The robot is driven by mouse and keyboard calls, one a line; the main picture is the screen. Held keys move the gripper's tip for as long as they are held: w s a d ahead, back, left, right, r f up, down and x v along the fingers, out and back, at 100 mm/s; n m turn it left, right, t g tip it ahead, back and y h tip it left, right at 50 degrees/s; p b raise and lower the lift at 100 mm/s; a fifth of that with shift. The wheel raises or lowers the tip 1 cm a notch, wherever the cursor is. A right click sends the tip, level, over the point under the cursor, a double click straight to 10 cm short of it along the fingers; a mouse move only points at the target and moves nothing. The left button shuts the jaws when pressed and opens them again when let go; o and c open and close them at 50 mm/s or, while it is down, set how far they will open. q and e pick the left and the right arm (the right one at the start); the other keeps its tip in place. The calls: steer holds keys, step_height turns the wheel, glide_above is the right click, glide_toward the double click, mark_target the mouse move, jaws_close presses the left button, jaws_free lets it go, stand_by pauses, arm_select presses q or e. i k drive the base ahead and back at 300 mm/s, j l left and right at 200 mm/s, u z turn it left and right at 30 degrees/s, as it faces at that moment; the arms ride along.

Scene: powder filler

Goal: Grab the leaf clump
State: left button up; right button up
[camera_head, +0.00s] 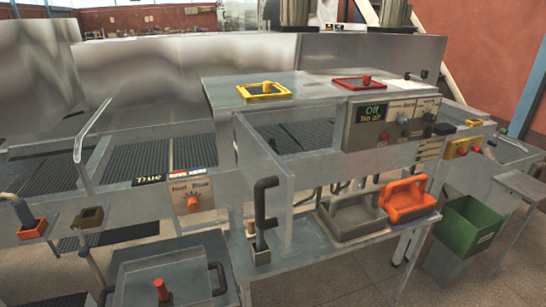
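I cannot make out a leaf clump anywhere in the head view. Neither of my grippers shows in this view. The metal powder filler machine (225,93) fills the middle, with a control panel (395,122) whose display reads "Off" and "No air". Dark ribbed grating (110,165) lies in the open bays on the left, and no clump can be told on it.
A grey carrier (352,220) and an orange carrier (408,200) stand on the lower shelf. A green bin (468,227) is at the right. A dark upright handle (265,203) stands at the shelf's left end. Tiled floor (340,288) is open in front.

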mark_target(272, 142)
steer(key=k+u, duration=0.2)
steer(key=u, duration=0.2)
steer(key=k+j+u, duration=0.1)
steer(key=u, duration=0.3)
steer(key=l+u, duration=0.35)
steer(key=i+l+u, duration=0.1)
steer(key=u, duration=0.3)
steer(key=l, duration=0.6)
steer(key=i+l, duration=0.1)
steer(key=l, duration=0.5)
